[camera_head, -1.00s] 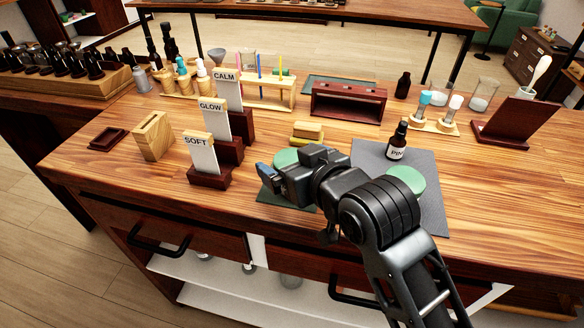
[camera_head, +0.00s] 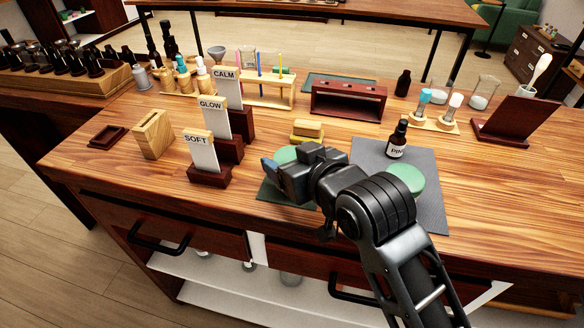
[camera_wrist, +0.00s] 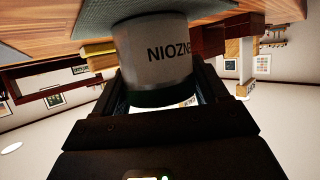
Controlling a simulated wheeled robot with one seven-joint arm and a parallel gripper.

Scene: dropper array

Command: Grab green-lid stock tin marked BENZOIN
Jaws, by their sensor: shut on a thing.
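The BENZOIN tin is a pale grey cylinder with a dark green lid. In the wrist view, the tin (camera_wrist: 150,55) fills the upper middle, with its black lettering upside down and partly cut off. In the head view, only part of its green lid (camera_head: 285,155) shows behind my gripper (camera_head: 272,172). My gripper (camera_wrist: 155,95) is shut on this tin, its fingers on either side. The tin is over the dark green mat (camera_head: 268,195); I cannot tell whether it touches it. A second green-lid tin (camera_head: 408,177) stands on the grey mat, partly hidden by my arm.
A dark PIN-labelled bottle (camera_head: 397,140) stands on the grey mat (camera_head: 432,208). Yellow blocks (camera_head: 307,130) lie just behind the held tin. The SOFT card stand (camera_head: 208,176) is to the left. Bare wood (camera_head: 250,170) lies between the stand and my gripper.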

